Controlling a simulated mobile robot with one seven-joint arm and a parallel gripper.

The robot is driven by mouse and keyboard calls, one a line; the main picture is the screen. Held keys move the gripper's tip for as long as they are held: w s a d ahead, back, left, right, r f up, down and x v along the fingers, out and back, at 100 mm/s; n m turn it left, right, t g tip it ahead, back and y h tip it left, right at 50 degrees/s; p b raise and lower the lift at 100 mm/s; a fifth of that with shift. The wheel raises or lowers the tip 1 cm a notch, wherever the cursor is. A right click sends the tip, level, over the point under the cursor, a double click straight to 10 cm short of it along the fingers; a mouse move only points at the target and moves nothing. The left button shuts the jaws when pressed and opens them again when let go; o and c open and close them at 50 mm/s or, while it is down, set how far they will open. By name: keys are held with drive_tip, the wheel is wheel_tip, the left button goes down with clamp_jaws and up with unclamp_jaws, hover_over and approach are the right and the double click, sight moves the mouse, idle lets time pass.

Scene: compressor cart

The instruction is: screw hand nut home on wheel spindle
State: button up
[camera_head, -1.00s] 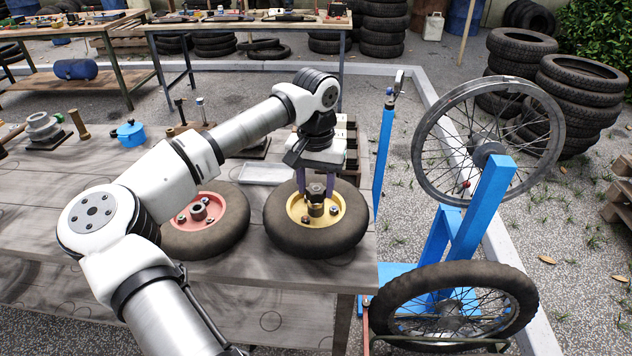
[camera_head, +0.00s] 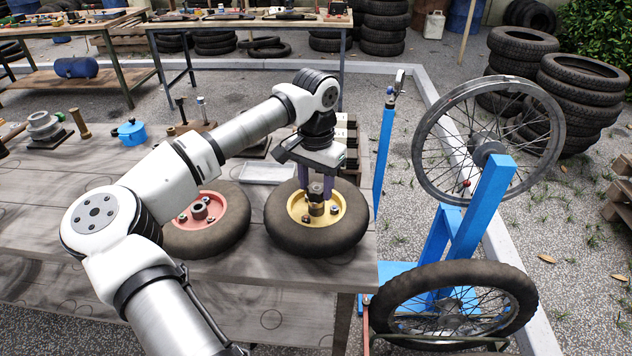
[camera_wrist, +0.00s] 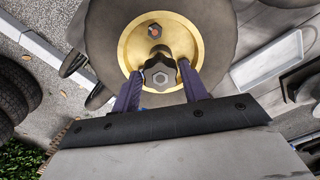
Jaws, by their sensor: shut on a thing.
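A wheel with a yellow hub (camera_head: 325,222) and a dark tyre lies flat on the grey bench near its right end. The hand nut (camera_head: 316,189) is a dark lobed knob over the middle of this hub. In the wrist view the hand nut (camera_wrist: 160,75) shows a bright hexagonal centre. My gripper (camera_head: 316,198) points down over the hub, its purple fingers shut on the hand nut from both sides. The spindle is mostly hidden under the nut, so I cannot tell how far down the nut sits.
A wheel with a red hub (camera_head: 201,216) lies close on the left. A pale tray (camera_head: 265,171) and a blue pot (camera_head: 131,132) stand farther back on the bench. A blue stand (camera_head: 484,205) with spoked wheels stands off the bench's right end.

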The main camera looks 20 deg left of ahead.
sight(316, 188)
drive_tip(key=shift+m, duration=0.6)
drive_tip(key=o, duration=1)
drive_tip(key=shift+o, duration=0.5)
drive_tip(key=o, duration=0.3)
drive_tip(key=shift+o, duration=0.2)
drive_tip(key=shift+r+p, duration=2.35)
drive_tip(key=shift+r, duration=1.2)
